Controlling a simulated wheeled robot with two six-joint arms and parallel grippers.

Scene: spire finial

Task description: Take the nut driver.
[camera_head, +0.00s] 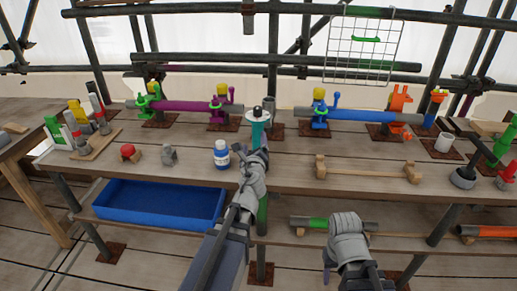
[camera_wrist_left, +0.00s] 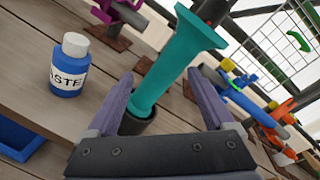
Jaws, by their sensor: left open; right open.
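A teal tool with a flared top (camera_head: 257,130), which I take to be the nut driver, stands on the wooden bench. In the left wrist view the teal tool (camera_wrist_left: 178,60) leans in a dark round holder (camera_wrist_left: 138,121). My left gripper (camera_head: 262,153) is open, with its fingers (camera_wrist_left: 160,100) on either side of the teal shaft; I cannot tell whether they touch it. The arm hides the tool's lower part in the head view. My right gripper (camera_head: 357,278) is low in front of the bench, away from the tool, and holds nothing visible.
A blue-and-white paste bottle (camera_head: 221,155) stands just left of my left gripper. A wooden rack (camera_head: 365,173) lies to the right. A blue tray (camera_head: 160,203) sits on the lower shelf. Clamped purple (camera_head: 185,105) and blue (camera_head: 360,115) tubes stand behind.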

